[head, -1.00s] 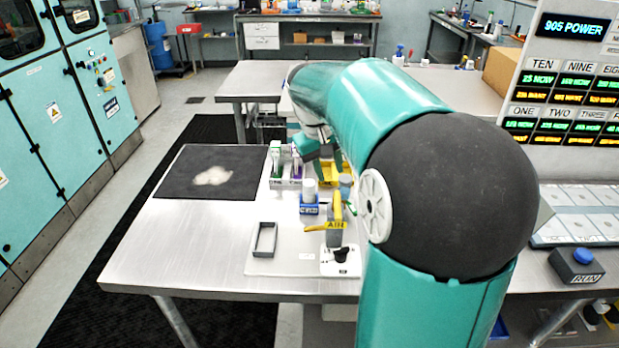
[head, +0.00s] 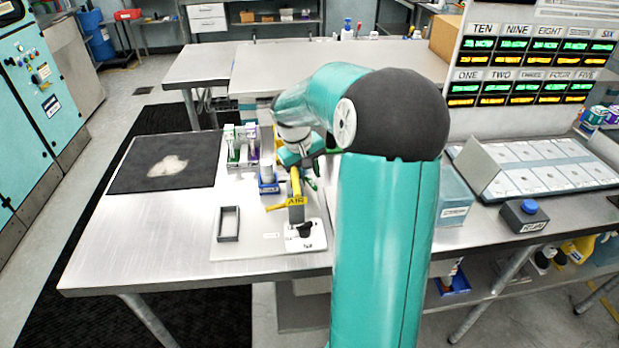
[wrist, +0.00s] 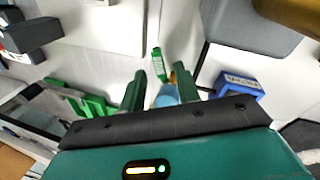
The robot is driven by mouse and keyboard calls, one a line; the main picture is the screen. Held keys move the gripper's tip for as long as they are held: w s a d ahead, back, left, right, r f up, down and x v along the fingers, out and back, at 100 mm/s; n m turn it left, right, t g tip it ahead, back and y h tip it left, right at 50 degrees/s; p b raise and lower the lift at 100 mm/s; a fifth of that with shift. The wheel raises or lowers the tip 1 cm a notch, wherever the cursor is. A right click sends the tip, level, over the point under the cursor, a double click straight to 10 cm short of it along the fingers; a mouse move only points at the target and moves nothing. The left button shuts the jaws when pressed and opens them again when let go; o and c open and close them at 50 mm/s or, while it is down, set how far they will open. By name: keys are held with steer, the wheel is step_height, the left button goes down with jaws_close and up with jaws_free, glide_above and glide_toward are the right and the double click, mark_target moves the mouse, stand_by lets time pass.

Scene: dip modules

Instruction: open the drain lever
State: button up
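My gripper (wrist: 160,72) shows two green fingers held apart in the wrist view. A blue-grey round thing (wrist: 166,96) shows between the fingers, and I cannot tell whether they touch it. A small green piece with white markings (wrist: 158,63) lies just beyond the fingertips; I cannot tell whether it is the drain lever. My arm hides part of the area around the gripper. No lever readably marked as drain shows.
A blue labelled holder (head: 268,188) stands left of the gripper, with a green and purple rack (head: 241,160) behind it. A grey open frame (head: 228,223) and a black knob (head: 305,230) are in front. A black mat (head: 130,165) lies left. The bench's front left is clear.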

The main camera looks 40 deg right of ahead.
steer(key=shift+x, duration=0.9)
jaws_close()
